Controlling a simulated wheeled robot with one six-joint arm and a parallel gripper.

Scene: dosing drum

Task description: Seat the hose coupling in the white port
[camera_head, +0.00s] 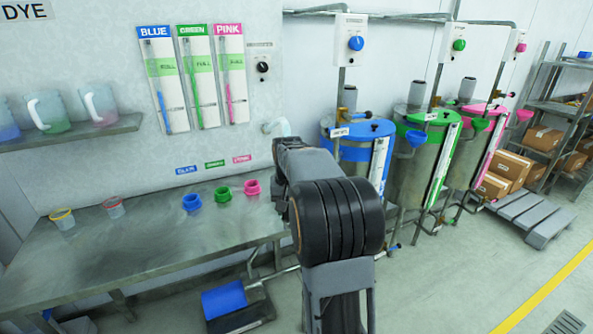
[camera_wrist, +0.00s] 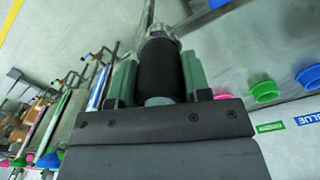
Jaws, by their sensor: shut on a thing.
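My gripper (camera_wrist: 160,78) is shut on a black cylindrical piece, which looks like the hose coupling (camera_wrist: 160,70), in the wrist view. Its two grey-green fingers press on either side of it. A clear or metallic part shows at its far end, and a pale round end shows near the gripper body. In the head view my arm hides the gripper and the coupling. A white curved pipe (camera_head: 279,126) comes out of the wall just behind my arm. I cannot tell whether it is the white port, and no other port is clearly visible.
A steel bench (camera_head: 150,240) runs along the wall at left, with blue (camera_head: 191,203), green (camera_head: 222,194) and pink (camera_head: 251,188) collars on it. Blue (camera_head: 357,150), green (camera_head: 425,150) and pink-topped (camera_head: 478,135) drums stand right of my arm. The right foreground floor is open.

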